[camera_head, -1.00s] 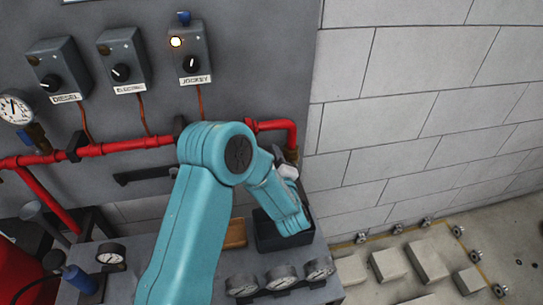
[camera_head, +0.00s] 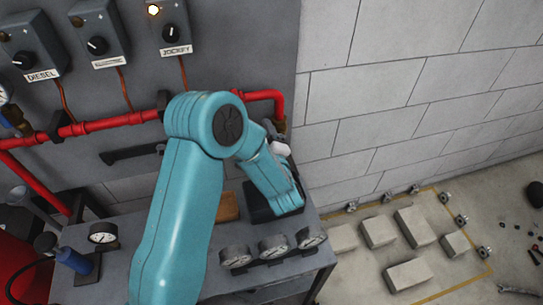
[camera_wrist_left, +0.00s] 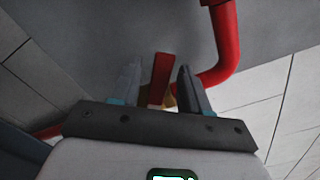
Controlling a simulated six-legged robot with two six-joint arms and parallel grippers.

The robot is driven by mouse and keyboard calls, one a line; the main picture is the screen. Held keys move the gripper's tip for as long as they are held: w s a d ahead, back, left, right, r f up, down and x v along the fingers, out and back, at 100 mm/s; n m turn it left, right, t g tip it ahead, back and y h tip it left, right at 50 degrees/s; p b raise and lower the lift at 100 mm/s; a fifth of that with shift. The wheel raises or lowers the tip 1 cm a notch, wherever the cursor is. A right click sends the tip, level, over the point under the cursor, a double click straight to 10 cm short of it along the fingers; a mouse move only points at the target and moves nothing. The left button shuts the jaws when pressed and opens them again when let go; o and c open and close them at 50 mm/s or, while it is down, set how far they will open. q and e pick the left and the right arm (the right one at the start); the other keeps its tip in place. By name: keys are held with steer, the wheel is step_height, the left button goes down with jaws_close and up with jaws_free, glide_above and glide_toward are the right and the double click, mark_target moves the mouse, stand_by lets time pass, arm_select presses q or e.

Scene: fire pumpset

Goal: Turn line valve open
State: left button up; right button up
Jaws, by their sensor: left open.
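In the left wrist view, the line valve's red lever handle (camera_wrist_left: 158,80) stands between the two fingers of my left gripper (camera_wrist_left: 157,70). The fingers are open, with a gap visible on each side of the lever. Part of the brass valve body (camera_wrist_left: 170,101) shows behind the right finger. In the head view, my teal left arm covers the lever. My right gripper is in neither view.
A grey panel with DIESEL, ELECTRIC and JOCKEY switches (camera_head: 171,33) stands behind the pipe. Below, a grey bench carries several gauges (camera_head: 273,248), a black tray (camera_head: 262,213) and a blue bottle (camera_head: 73,260). Pale blocks (camera_head: 414,227) lie on the floor at right, by the block wall.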

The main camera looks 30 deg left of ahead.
arm_select(q)
steer(key=b+v, duration=0.2)
steer(key=v, duration=1.2)
